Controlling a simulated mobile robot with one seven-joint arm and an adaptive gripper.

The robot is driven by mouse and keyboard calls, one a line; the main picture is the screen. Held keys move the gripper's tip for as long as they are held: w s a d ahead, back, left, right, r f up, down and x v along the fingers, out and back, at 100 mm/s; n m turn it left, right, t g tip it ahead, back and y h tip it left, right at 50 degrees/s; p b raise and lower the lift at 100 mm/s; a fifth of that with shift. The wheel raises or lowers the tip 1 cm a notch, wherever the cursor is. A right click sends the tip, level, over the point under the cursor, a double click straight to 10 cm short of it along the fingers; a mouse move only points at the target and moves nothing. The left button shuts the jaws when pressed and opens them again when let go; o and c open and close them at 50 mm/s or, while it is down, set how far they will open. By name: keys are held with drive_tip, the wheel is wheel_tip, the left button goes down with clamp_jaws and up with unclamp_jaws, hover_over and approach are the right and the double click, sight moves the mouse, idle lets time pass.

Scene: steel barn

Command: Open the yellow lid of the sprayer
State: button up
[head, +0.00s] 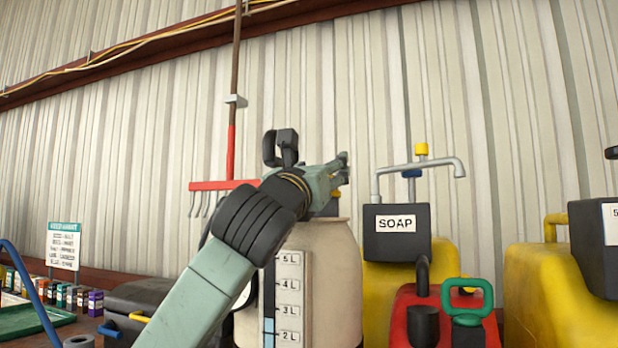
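The sprayer (338,268) is a cream tank with a litre scale (289,298) on its front, upright near the middle of the head view. A small bit of yellow (335,194) shows above a dark part at its top, just under my gripper; it may be the lid, mostly hidden. My gripper (344,168) is above the tank top, pointing right, its fingertips apart with nothing visible between them. I cannot tell whether it touches the sprayer. My arm covers the tank's left side. A black loop-shaped part (281,148) stands above my wrist; I cannot tell what it belongs to.
Right of the sprayer stand a yellow container with a black SOAP box (397,232) and grey spout (420,166), a red can (440,305) with a green handle, and another yellow container (545,290). Small bottles (82,299) and a green tray (35,322) are at left. A rake (230,150) hangs behind.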

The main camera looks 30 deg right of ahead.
drive_tip(key=v, duration=1)
drive_tip(key=shift+s+a, duration=0.1)
